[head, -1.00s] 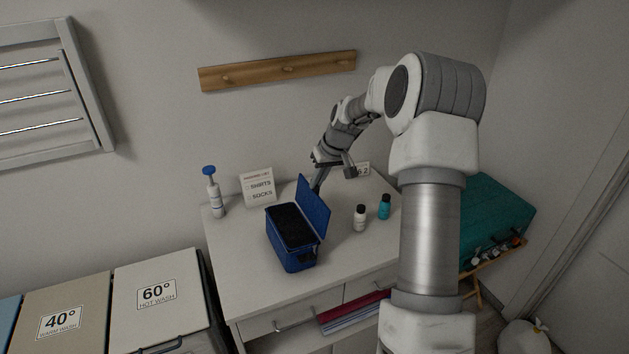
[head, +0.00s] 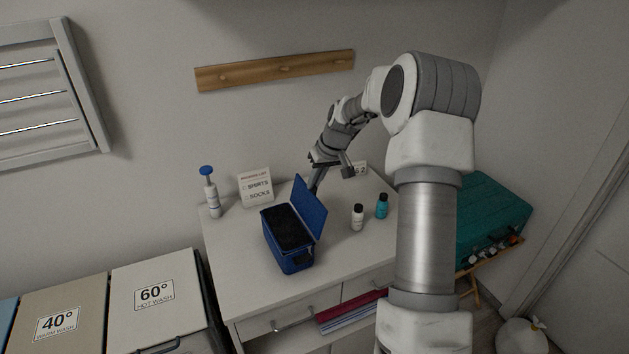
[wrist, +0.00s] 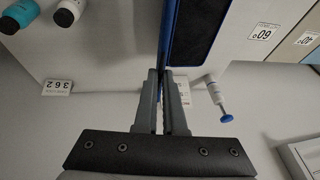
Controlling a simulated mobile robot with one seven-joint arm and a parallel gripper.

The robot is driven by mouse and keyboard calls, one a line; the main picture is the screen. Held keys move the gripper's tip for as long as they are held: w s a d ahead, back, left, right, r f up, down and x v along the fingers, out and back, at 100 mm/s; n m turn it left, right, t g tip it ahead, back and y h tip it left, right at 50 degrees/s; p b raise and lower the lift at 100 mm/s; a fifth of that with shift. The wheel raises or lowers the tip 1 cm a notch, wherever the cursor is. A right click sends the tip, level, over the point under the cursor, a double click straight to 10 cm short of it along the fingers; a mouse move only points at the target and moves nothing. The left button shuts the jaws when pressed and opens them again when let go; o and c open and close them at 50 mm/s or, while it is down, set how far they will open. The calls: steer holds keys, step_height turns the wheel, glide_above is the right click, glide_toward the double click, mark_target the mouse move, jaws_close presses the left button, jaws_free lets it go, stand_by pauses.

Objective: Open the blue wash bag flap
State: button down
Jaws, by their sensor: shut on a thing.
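The blue wash bag (head: 290,262) stands on the white cabinet top with its dark inside showing. Its blue flap (head: 311,208) stands raised, tilted up along the bag's right side. My gripper (head: 315,183) is behind the flap, its fingertips partly hidden by it. In the wrist view, the fingers of my gripper (wrist: 165,72) are shut on the flap, seen edge-on as a thin blue strip (wrist: 168,35). The dark inside of the bag (wrist: 195,30) lies to the right of the strip there.
A white bottle (head: 357,218) and a teal bottle (head: 381,206) stand right of the bag. A pump bottle (head: 211,195) and a list sign (head: 256,187) stand at the back left. A teal case (head: 490,220) is at the right. The cabinet top's front left is clear.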

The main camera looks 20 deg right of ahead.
steer(key=shift+s+d+f, duration=0.15)
steer(key=shift+s+f, duration=0.05)
steer(key=shift+f, duration=0.2)
steer(key=c, duration=1)
jaws_free()
steer(key=shift+w+r, duration=0.1)
steer(key=shift+r, duration=0.25)
steer(key=b+v, duration=0.1)
steer(key=v, duration=1.6)
steer(key=shift+w+r, duration=0.1)
steer(key=shift+w, duration=0.05)
